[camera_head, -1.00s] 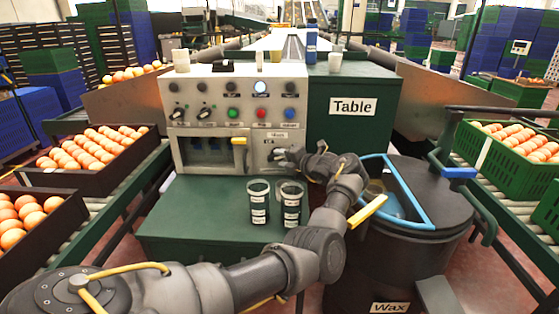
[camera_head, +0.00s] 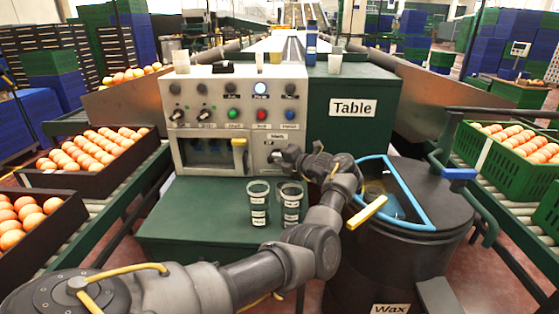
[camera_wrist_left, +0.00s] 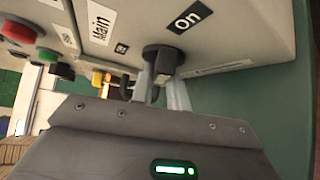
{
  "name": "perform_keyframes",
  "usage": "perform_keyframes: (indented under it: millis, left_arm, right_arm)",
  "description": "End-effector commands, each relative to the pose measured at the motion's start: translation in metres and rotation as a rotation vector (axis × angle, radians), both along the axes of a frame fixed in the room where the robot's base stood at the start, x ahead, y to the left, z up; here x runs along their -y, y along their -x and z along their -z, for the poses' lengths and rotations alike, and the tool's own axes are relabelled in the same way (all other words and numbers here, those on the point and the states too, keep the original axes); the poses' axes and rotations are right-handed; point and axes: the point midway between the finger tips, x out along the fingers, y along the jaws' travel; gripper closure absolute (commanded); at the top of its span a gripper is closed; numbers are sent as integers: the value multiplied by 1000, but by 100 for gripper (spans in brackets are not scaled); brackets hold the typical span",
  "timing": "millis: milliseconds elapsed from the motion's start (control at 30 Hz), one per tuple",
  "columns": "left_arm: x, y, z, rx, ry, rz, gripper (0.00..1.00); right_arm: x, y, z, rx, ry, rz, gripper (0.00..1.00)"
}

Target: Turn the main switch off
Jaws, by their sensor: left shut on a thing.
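The control panel (camera_head: 238,108) stands in the middle, with a "Main" label (camera_head: 277,136) at its lower right. My left gripper (camera_head: 282,156) is at the panel just below that label and covers most of the switch there. In the left wrist view, the dark round main switch (camera_wrist_left: 164,52) sits beside the "On" label (camera_wrist_left: 189,17). The fingers of my left gripper (camera_wrist_left: 162,88) are shut on its handle, one on each side. My right gripper is not in view.
Two dark labelled cups (camera_head: 274,203) stand on the green surface below the panel. A black wax barrel (camera_head: 415,260) with a blue frame is right of my arm. Crates of oranges (camera_head: 95,180) line the left; green crates (camera_head: 490,150) stand right.

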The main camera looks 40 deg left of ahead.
Motion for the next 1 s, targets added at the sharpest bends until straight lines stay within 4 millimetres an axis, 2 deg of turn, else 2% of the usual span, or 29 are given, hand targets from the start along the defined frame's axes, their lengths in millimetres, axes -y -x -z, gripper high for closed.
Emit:
perform_keyframes:
  millis: [267, 567, 700, 1000]
  left_arm:
    - [1, 0, -1, 62, 83, 0, 100]
    - [0, 1, -4, 218, 286, -1, 100]
    - [-1, 2, -5, 299, 392, -1, 100]
    - [-3, 3, -6, 469, 619, -1, 100]
  right_arm:
    - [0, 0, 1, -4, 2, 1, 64]
    - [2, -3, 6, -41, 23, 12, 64]
    - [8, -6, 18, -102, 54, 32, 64]
    - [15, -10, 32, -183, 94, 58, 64]
